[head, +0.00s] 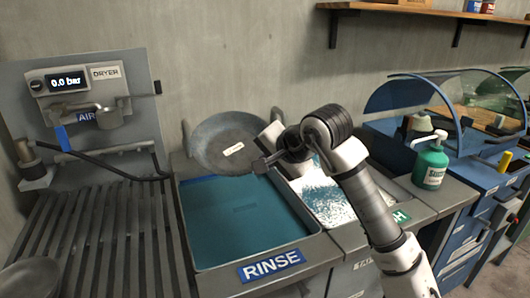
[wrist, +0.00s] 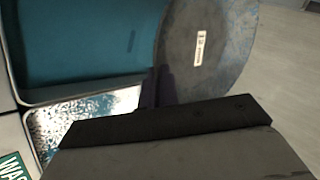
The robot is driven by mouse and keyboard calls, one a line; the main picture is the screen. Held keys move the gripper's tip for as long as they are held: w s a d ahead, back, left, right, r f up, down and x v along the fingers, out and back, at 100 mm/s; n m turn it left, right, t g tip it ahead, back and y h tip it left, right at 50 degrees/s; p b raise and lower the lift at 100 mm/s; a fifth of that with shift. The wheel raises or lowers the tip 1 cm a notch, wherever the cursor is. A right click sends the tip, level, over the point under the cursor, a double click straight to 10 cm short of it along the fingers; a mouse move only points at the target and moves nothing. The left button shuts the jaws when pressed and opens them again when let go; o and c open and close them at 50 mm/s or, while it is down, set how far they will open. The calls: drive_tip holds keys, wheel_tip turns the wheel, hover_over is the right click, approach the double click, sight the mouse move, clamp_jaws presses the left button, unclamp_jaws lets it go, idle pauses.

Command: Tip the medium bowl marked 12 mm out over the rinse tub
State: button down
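A round grey bowl (head: 222,140) is tilted steeply at the back edge of the rinse tub (head: 190,222), with its broad face towards the head camera. It carries a small white label (head: 233,149), too small to read surely. In the wrist view the bowl (wrist: 222,62) is cut off at the top, and the label shows there too. My gripper (head: 262,164) is at the bowl's right edge. In the wrist view its dark fingers (wrist: 157,87) meet at the rim and appear closed on it. The tub holds flat blue-green water; nothing is seen falling from the bowl.
The wash tub (head: 322,198) with white foam lies right of the rinse tub, under my arm. A green bottle (head: 430,165) stands farther right. The slatted rack (head: 95,235) and dryer panel (head: 75,80) are at left. Another bowl (head: 32,278) is at the lower left corner.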

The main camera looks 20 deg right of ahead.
drive_tip(key=r+g+p, duration=0.1)
drive_tip(key=p, duration=0.1)
drive_tip(key=w+r+g+p, duration=0.1)
drive_tip(key=p, duration=0.1)
drive_tip(key=shift+d+r+m+g+p, duration=0.1)
drive_tip(key=shift+r+m+g+p, duration=0.2)
drive_tip(key=shift+r+g+p, duration=0.1)
drive_tip(key=shift+w+r+g+y+p, duration=0.1)
drive_tip(key=shift+r+g+y+p, duration=0.15)
drive_tip(key=shift+g+p, duration=0.55)
drive_tip(key=shift+f, duration=0.1)
